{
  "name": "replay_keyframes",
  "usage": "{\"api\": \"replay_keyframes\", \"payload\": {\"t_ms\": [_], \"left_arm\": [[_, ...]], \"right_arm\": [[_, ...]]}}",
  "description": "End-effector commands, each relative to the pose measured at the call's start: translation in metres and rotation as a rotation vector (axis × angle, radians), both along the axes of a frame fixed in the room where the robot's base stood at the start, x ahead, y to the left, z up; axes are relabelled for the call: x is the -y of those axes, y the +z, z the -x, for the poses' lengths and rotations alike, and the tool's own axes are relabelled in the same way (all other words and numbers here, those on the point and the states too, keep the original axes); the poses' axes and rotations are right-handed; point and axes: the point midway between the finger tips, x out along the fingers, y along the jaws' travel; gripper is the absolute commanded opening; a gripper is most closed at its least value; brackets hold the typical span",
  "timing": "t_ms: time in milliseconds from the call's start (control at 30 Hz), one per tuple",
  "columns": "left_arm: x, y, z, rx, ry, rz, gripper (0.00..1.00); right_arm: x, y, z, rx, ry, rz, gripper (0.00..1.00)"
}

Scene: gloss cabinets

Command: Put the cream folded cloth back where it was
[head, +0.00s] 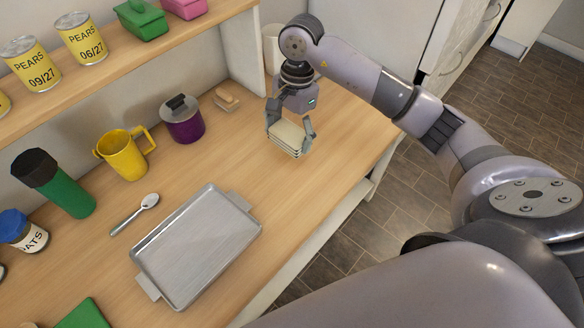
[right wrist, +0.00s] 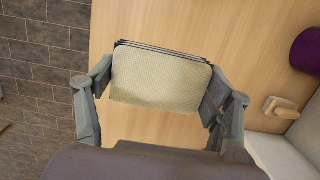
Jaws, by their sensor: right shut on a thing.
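The cream folded cloth (head: 287,138) is a small layered square near the right end of the wooden counter. My right gripper (head: 290,134) is shut on it, with one finger on each side. In the right wrist view the cloth (right wrist: 160,80) lies between the two fingers (right wrist: 162,105), with its layered edge at the top. I cannot tell whether the cloth touches the counter or is held just above it. My left gripper is not in view.
A metal tray (head: 200,245), spoon (head: 135,213), yellow mug (head: 123,155), purple pot (head: 182,120) and wooden brush-like item (head: 227,98) stand on the counter (head: 250,165). A shelf (head: 140,58) with cans is above. Counter around the cloth is clear; its front edge is close.

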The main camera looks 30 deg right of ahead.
Motion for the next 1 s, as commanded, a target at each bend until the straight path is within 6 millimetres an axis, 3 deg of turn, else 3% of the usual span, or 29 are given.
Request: {"api": "replay_keyframes", "payload": {"t_ms": [133, 400, 600, 800, 1000], "left_arm": [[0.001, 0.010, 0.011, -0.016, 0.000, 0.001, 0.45], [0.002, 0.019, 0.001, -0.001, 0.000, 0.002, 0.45], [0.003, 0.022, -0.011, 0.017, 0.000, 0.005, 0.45], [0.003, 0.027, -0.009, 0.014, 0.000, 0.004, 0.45], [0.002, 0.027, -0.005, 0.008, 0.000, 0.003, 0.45]], "right_arm": [[-0.001, -0.040, 0.003, -0.009, 0.001, -0.001, 0.52], [-0.001, -0.099, 0.002, -0.003, 0.002, -0.001, 0.52], [-0.001, -0.116, 0.001, -0.002, 0.003, -0.001, 0.52], [-0.001, -0.146, 0.001, -0.002, 0.003, -0.001, 0.52], [0.000, -0.153, 0.000, 0.002, 0.004, -0.001, 0.52]]}}
